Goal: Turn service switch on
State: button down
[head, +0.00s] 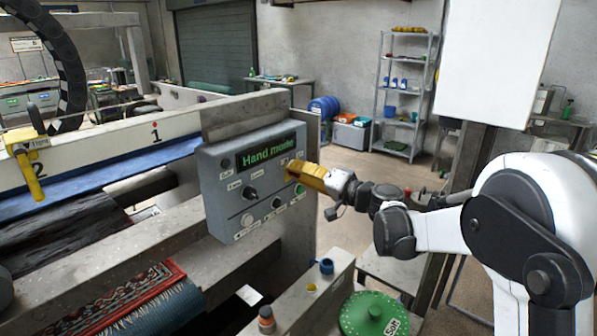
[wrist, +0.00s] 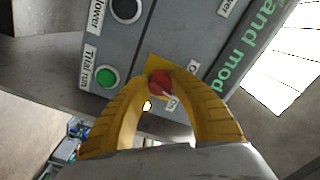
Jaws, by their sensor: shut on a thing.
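The grey control box (head: 215,185) in the head view carries a dark screen with green text, "Hand mode" (head: 266,151), and several labelled knobs and buttons. In the wrist view a red rotary knob (wrist: 159,83) sits on a yellow plate (wrist: 155,64), with a small partly hidden label beside it. I take this knob to be the service switch, though its name cannot be read. My gripper (head: 293,170), with yellow fingers, is at the panel's right side. In the wrist view its fingertips (wrist: 166,78) close around the red knob. In the head view the gripper hides the knob.
A green "Trial run" button (wrist: 107,77) and a black knob (wrist: 126,8) are close to the fingers. Below the panel are a blue-topped knob (head: 326,266) and a green round cover (head: 375,316). A patterned rug (head: 130,303) lies at lower left.

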jog(key=m, duration=0.4)
jog(key=shift+m, duration=0.3)
dwell(0.3)
jog(key=c, duration=1.1)
grip_release()
jog(key=shift+a, duration=0.1)
jog(key=shift+o, duration=0.2)
jog(key=shift+s, duration=0.1)
jog(key=v, duration=1.2)
